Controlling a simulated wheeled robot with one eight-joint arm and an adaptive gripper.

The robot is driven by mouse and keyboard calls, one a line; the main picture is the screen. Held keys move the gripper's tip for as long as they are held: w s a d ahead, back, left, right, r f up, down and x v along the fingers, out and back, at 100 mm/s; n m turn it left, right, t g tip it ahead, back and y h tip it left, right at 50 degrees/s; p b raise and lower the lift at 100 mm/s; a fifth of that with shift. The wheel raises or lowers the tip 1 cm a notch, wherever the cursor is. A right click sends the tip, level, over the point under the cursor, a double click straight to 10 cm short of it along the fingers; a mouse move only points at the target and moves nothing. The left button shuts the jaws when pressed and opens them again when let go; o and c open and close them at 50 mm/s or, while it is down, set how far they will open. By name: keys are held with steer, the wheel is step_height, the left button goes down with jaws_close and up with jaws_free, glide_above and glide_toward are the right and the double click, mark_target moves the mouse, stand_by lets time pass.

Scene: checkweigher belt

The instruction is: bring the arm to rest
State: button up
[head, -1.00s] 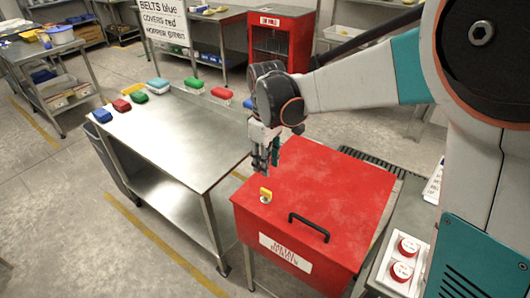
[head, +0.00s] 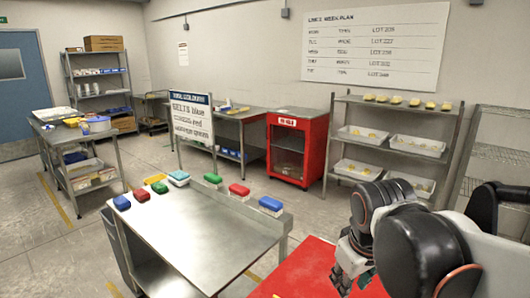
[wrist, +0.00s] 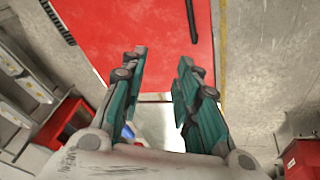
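My gripper (head: 345,280) is at the lower right of the head view, above the red box (head: 318,262), partly cut off by the bottom edge. In the wrist view my gripper (wrist: 163,58) has its two teal fingers well apart with nothing between them. The red box top (wrist: 125,35) lies beyond the fingertips, with its black handle (wrist: 193,22) at the upper edge. My arm is bent beside the box at the right of the head view.
A steel table (head: 200,232) left of the box carries several coloured brushes along its back edge. A sign (head: 191,122) stands behind it. A red cabinet (head: 297,148) and a rack (head: 345,137) with white trays stand at the back.

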steer(key=s+d+f+m+t, duration=0.1)
steer(key=s+d+m+t, duration=0.1)
steer(key=s, duration=0.5)
steer(key=m+t, duration=0.1)
steer(key=m, duration=0.1)
steer(key=shift+s+d+f+m, duration=0.3)
steer(key=shift+s+m, duration=0.1)
steer(key=shift+o, duration=0.2)
stand_by(0.3)
